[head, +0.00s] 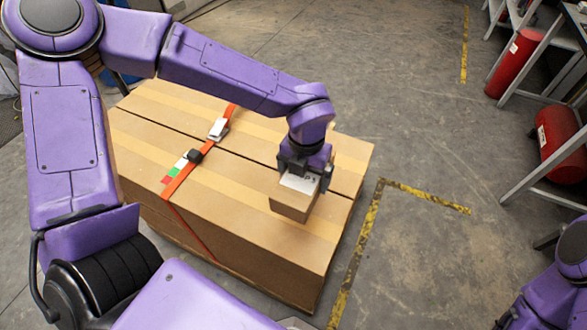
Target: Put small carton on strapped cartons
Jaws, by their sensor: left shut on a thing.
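The small carton (291,203) is a brown box with a white label on top. My left gripper (302,174) points down and is shut on it, over the right part of the strapped cartons (240,226). The strapped cartons are large brown boxes side by side, with an orange strap and buckle across them. I cannot tell whether the small carton touches their top or hangs just above it. The gripper hides part of the small carton's top. My right arm shows at the lower right edge, but its gripper is out of view.
Yellow-black tape (425,195) marks the concrete floor right of the cartons. Red cylinders (513,62) and grey metal racks (556,185) stand at the right. The floor between is clear. The orange strap's buckle (218,128) stands up slightly from the carton top.

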